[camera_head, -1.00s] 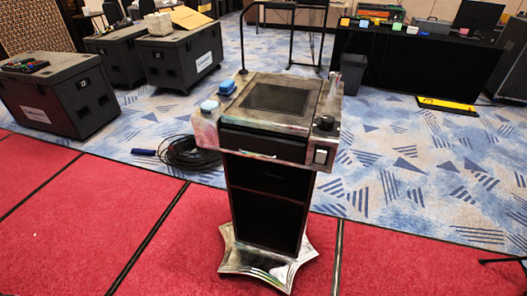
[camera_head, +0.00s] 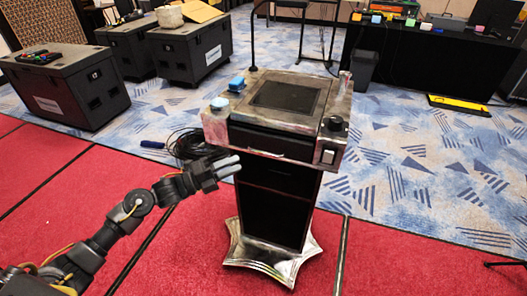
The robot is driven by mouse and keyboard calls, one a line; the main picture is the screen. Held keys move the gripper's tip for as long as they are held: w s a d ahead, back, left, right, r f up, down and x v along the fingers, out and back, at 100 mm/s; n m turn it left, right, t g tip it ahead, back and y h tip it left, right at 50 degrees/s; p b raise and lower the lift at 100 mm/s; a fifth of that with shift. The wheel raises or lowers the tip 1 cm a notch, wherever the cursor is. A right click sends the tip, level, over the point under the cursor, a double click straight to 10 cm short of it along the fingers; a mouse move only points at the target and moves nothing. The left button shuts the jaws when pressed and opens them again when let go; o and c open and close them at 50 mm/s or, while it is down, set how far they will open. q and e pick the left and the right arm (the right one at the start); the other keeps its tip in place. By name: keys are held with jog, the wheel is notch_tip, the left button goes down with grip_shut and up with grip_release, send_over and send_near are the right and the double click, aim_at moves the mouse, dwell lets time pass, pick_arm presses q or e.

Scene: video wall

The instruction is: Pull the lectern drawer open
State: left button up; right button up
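The lectern (camera_head: 214,130) stands upright in the middle of the head view, with a worn metallic top and a dark column. A dark front panel (camera_head: 270,144) sits just under its sloped top. A second dark panel (camera_head: 281,178), lower in the column, looks flush with the front. Which of them is the drawer is not clear, and neither visibly sticks out. My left gripper (camera_head: 229,165) is in front of the lectern's left side, below the top's left corner. Its two pale fingers point right and hold nothing visible. Their gap is too small to judge. My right gripper is out of view.
A coiled black cable (camera_head: 190,144) lies on the floor left of the lectern. Black cases (camera_head: 75,95) stand at the back left. A black-draped table (camera_head: 400,60) and a bin (camera_head: 361,68) stand at the back right. The red carpet (camera_head: 410,260) right of the lectern is mostly clear.

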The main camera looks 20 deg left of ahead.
aim_at(264, 152)
pick_arm(q)
jog(key=shift+p+x, duration=1.55)
jog(key=shift+x, duration=3.9)
jog(key=shift+a+f, duration=0.1)
jog(key=shift+c, duration=0.2)
grip_shut()
